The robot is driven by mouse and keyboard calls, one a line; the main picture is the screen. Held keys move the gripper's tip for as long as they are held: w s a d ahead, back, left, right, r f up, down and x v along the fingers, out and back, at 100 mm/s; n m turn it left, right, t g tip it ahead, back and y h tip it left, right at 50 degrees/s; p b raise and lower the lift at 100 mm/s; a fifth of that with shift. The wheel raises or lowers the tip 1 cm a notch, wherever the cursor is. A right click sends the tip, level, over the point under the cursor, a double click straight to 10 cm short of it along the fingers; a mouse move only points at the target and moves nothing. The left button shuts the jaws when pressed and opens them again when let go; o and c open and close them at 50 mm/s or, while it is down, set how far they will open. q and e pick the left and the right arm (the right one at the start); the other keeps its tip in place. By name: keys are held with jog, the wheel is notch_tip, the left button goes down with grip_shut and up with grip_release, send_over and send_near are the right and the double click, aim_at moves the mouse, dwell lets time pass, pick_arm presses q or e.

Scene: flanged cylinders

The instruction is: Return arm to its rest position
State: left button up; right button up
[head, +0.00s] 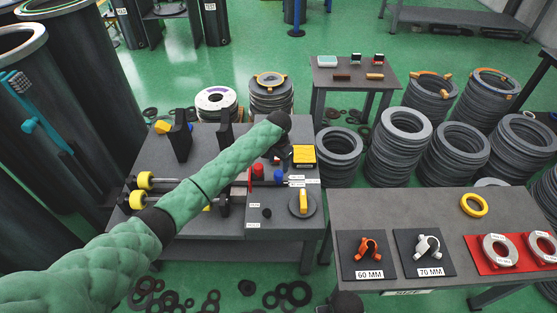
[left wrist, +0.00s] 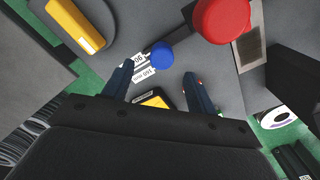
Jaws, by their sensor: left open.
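My left arm, in a green quilted sleeve, reaches from the lower left over the grey workbench (head: 265,228) in the head view. Its gripper (head: 277,152) hangs over the bench's right part, largely hidden by the wrist. In the left wrist view the two dark fingers of the gripper (left wrist: 159,70) are apart with nothing held between them. A blue knob (left wrist: 159,53) and a red knob (left wrist: 221,18) lie beyond the fingertips, and white number labels (left wrist: 143,70) lie near the left finger. My right gripper does not show.
A yellow-topped block (head: 303,155) and a round grey plate with a yellow handle (head: 303,202) are close to the gripper. Black uprights (head: 180,137) stand on the bench's left. Another table (head: 395,208) is at right, with stacked rings (head: 398,140) behind it.

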pick_arm(q)
jog(key=shift+w, duration=0.3)
notch_tip(320, 180, up, 17)
jog(key=w+d+n+t+h, duration=0.1)
jog(key=w+t+h, duration=0.15)
jog(key=t, duration=0.45)
jog(key=s+a+f+n, duration=0.2)
jog(key=s+a+f, duration=0.35)
jog(key=s, duration=0.25)
jog(key=s+a+f+n+y, duration=0.1)
jog(key=s+a+f, duration=0.3)
jog(key=s+f, duration=0.3)
jog(key=s+a+f+n, duration=0.2)
jog(key=s+a+f, duration=0.2)
jog(key=s, duration=0.5)
jog(key=s+a+f+g, duration=0.1)
jog(key=s+f+g, duration=0.1)
jog(key=s+f, duration=0.3)
jog(key=s+a+f+g, duration=0.1)
jog(key=s+f, duration=0.5)
jog(key=s, duration=0.8)
jog(key=s+a+f+n+g, duration=0.1)
jog(key=s+f+g, duration=0.1)
jog(key=s+f, duration=0.4)
jog(key=s, duration=0.4)
jog(key=shift+a+g, duration=0.15)
jog(key=shift+g, duration=0.15)
